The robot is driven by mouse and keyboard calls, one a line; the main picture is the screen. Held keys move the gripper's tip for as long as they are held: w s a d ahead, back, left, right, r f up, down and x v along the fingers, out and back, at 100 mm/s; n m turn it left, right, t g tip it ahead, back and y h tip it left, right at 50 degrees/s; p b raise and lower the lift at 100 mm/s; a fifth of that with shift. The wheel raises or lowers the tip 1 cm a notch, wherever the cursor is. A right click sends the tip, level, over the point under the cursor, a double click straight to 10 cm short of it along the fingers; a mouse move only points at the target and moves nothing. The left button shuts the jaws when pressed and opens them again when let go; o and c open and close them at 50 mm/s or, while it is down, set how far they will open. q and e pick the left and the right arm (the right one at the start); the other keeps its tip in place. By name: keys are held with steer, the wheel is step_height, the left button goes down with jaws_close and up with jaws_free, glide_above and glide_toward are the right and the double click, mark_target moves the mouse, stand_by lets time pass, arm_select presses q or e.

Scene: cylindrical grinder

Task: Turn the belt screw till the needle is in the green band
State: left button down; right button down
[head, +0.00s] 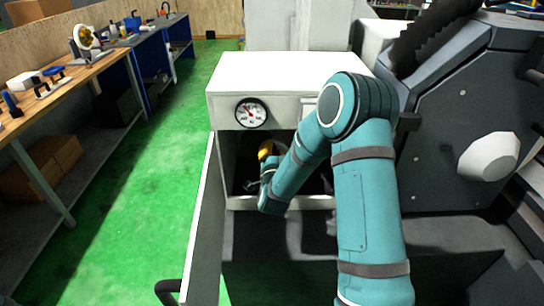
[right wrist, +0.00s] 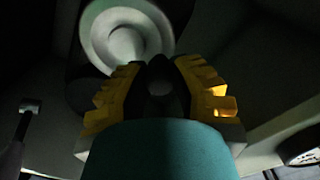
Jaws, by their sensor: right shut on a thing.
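The round white gauge (head: 251,113) is on the front of the white cabinet, above its opening. Its needle appears to point up and left; the green band is too small to make out. The gauge also shows at the right edge of the right wrist view (right wrist: 303,151). My right gripper (head: 266,150) reaches inside the opening, below the gauge. In the right wrist view its yellow-backed fingers (right wrist: 160,72) are closed around a dark rounded piece, the belt screw (right wrist: 160,84), mostly hidden by the fingers. My left gripper is not in view.
A pale pulley wheel (right wrist: 125,38) is just beyond the fingertips in the dark compartment. The cabinet's open door (head: 203,220) stands left of my right arm. A large dark grey machine (head: 460,130) is at right. Green floor is clear at left, beside a workbench (head: 90,70).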

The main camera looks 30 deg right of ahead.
steer(key=m+b, duration=0.1)
steer(key=b, duration=0.1)
steer(key=m+b, duration=0.1)
steer(key=d+m+b, duration=0.1)
steer(key=b, duration=0.1)
steer(key=shift+s+f+b, duration=0.3)
steer(key=m+b, duration=0.2)
steer(key=b, duration=0.1)
steer(key=shift+s+d, duration=0.15)
steer(key=shift+d, duration=0.1)
arm_select(q)
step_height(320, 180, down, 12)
steer(key=b, duration=0.2)
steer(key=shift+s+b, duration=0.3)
steer(key=shift+b, duration=0.05)
arm_select(e)
steer(key=shift+s+d+m, duration=0.15)
steer(key=shift+d+m, duration=0.05)
steer(key=shift+m, duration=0.7)
steer(key=c, duration=0.8)
jaws_free()
steer(key=shift+o, duration=0.2)
steer(key=v, duration=1.2)
